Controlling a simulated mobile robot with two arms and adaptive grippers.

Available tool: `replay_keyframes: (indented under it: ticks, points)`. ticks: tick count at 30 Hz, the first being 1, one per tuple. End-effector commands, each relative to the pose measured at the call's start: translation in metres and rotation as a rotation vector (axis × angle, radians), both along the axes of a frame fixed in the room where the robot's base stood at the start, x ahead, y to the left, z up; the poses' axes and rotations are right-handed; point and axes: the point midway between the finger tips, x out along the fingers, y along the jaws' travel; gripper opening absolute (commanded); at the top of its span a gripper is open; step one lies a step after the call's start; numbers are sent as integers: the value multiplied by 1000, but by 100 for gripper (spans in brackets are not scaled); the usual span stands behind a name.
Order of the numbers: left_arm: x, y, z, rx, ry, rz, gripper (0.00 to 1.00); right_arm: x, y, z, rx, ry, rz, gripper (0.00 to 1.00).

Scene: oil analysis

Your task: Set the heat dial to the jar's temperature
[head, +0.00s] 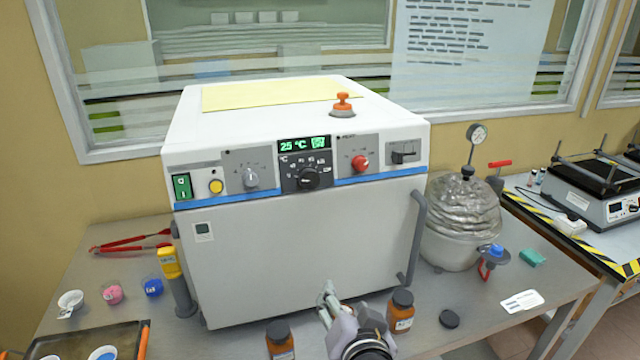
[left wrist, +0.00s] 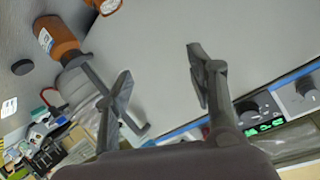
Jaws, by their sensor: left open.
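The white oven (head: 300,260) has a control panel with a green display (head: 303,144) reading 25 °C. The black dial (head: 308,178) with a printed scale sits just below it; its exact setting is too small to read. The dial also shows in the left wrist view (left wrist: 245,108). A brown jar (head: 401,315) and another brown jar (head: 280,340) stand in front of the oven; their label text is unreadable. In the left wrist view one jar (left wrist: 58,38) lies beyond a finger. My left gripper (head: 342,305) is open and empty, in front of the oven door, below the dial.
A grey knob (head: 251,178) and a red knob (head: 360,162) flank the dial. A door handle (head: 417,240) juts out at the right. A foil-covered vessel (head: 460,215) stands right of the oven. A black disc (head: 449,319) lies near the jars.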

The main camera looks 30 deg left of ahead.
Motion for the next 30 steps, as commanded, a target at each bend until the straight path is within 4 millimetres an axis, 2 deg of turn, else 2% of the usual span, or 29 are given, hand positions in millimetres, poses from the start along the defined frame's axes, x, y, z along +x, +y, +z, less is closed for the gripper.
replay_keyframes:
  ticks: [1,3,6,9,13,17,30]
  points:
    - [2,-3,38,17,-102,44,52,0,0,1,0,0,0,66]
    - [-4,-5,80,38,-226,111,52,0,0,1,0,0,0,66]
    - [-18,-6,124,52,-367,188,52,0,0,1,0,0,-1,66]
    - [-29,-6,149,55,-454,237,52,0,0,1,0,0,-1,66]
    - [-35,-4,161,58,-498,264,52,0,0,2,0,1,-1,66]
    - [-26,7,161,63,-498,267,52,-1,0,4,0,1,-1,66]
    - [33,79,161,64,-496,267,52,-2,-1,6,-1,3,-1,66]
